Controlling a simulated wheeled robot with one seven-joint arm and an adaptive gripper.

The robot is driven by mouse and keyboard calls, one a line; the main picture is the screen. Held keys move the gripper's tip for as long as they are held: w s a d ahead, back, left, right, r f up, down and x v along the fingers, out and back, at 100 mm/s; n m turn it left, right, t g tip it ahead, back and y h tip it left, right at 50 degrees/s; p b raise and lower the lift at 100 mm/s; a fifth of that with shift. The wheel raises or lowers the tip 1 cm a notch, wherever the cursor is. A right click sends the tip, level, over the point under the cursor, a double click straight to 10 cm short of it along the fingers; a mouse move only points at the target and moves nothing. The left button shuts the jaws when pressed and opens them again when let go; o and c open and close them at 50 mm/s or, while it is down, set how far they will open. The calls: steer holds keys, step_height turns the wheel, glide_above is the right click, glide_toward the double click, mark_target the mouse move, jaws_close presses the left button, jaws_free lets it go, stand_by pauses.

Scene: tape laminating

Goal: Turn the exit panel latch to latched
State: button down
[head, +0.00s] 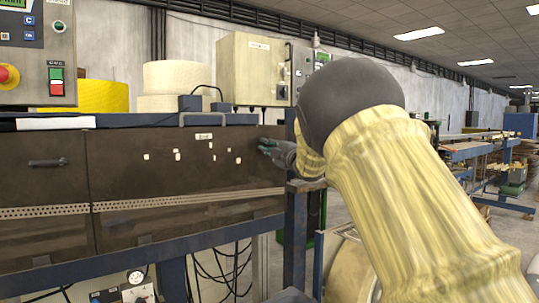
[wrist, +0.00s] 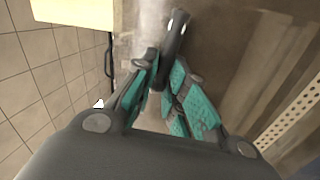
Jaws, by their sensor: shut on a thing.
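The exit panel (head: 235,180) is a dark brown, scuffed sheet on the front of the blue-framed machine. My gripper (head: 272,148) is at its right end, reaching in from the right. In the wrist view, the latch (wrist: 175,36) is a dark, narrow handle with a light spot near its far end, standing out from the brown surface. My gripper (wrist: 166,74), with teal pads, is shut on the near part of the latch. The gripped part is hidden between the fingers. In the head view my gripper and arm hide the latch, so I cannot tell its exact angle there.
A second brown panel with a dark handle (head: 48,162) is at the left. A blue frame post (head: 296,235) stands just below my gripper. Open floor shows at the left of the wrist view.

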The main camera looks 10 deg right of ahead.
steer(key=shift+f+n+b, duration=0.5)
steer(key=shift+n+b, duration=0.4)
steer(key=shift+n, duration=0.1)
steer(key=shift+y, duration=0.3)
steer(key=c, duration=1.5)
jaws_free()
steer(key=shift+o, duration=0.2)
steer(key=shift+s, duration=0.1)
steer(key=v, duration=1.1)
steer(key=shift+s+d, duration=0.25)
steer(key=shift+s, duration=0.1)
